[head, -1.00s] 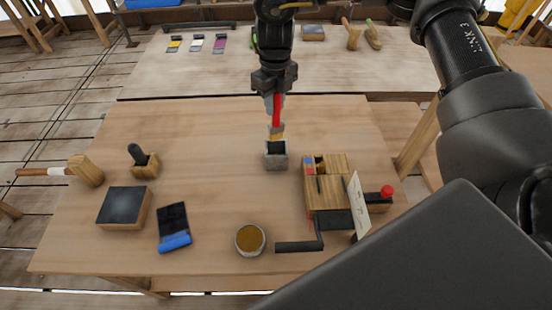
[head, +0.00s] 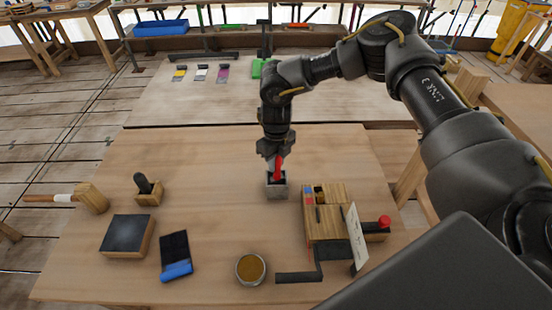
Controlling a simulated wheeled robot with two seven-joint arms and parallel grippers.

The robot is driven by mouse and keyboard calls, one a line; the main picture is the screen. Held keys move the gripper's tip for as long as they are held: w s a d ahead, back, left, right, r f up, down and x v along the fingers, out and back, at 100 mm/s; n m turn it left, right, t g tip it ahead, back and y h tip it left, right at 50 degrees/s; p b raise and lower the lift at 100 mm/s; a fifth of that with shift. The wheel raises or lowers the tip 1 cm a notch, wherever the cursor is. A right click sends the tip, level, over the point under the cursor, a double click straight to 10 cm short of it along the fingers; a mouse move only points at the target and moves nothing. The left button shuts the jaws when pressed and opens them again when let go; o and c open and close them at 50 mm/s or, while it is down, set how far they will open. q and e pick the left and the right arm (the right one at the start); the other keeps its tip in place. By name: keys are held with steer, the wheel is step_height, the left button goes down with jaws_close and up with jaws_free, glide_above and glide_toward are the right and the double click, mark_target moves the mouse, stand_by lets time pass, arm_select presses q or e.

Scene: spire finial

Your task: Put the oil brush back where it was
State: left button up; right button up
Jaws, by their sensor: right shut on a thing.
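The oil brush (head: 278,169) has a red handle and stands about upright, its lower end inside the small grey square pot (head: 277,192) on the near table. Its bristles are hidden by the pot's walls. My right gripper (head: 273,157) comes down from above and is shut on the red handle, just above the pot's rim. I cannot tell whether the brush touches the pot's floor. My left gripper is not in view.
A wooden box (head: 327,222) with a crank and a card stands close right of the pot.

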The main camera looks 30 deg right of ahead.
steer(key=o, duration=1)
steer(key=shift+f, duration=0.1)
steer(key=shift+r, duration=0.3)
steer(key=shift+r+b, duration=0.35)
step_height(320, 180, up, 10)
steer(key=b, duration=0.3)
steer(key=shift+r, duration=0.55)
